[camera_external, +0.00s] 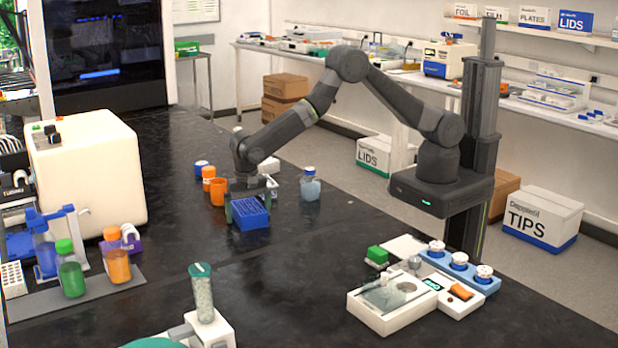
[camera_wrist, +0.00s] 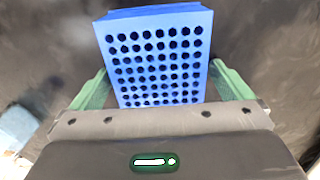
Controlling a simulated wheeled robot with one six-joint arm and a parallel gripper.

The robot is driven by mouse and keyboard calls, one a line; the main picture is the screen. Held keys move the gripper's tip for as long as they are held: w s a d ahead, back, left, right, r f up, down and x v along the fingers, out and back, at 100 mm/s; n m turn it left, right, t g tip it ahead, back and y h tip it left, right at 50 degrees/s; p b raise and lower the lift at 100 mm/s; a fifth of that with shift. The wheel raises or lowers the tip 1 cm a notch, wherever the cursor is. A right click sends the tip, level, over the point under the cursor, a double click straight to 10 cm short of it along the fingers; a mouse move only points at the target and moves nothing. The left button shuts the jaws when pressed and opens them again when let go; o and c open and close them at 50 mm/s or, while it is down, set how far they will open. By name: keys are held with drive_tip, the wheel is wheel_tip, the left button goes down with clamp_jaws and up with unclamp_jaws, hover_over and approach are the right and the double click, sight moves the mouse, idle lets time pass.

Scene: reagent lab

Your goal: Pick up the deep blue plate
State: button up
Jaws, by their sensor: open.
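The deep blue plate (camera_external: 250,213) is a block with rows of round wells, on the black bench near its middle. In the wrist view the plate (camera_wrist: 155,55) fills the upper middle. My gripper (camera_external: 248,208) is low over the bench, right at the plate. In the wrist view its green fingers (camera_wrist: 163,88) are apart, one on each side of the plate's near part. A thin dark gap shows at the right finger; contact at the left one cannot be told.
Orange bottles (camera_external: 217,191) stand just left of my gripper, and a clear bottle with a blue cap (camera_external: 310,186) stands to its right. A white instrument (camera_external: 390,298) and a bead-filled tube (camera_external: 202,292) are nearer the camera. Bare bench lies in front of the plate.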

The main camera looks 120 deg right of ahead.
drive_tip(key=shift+c, duration=0.2)
drive_tip(key=c, duration=1)
drive_tip(key=shift+o, duration=0.2)
drive_tip(key=shift+r, duration=0.15)
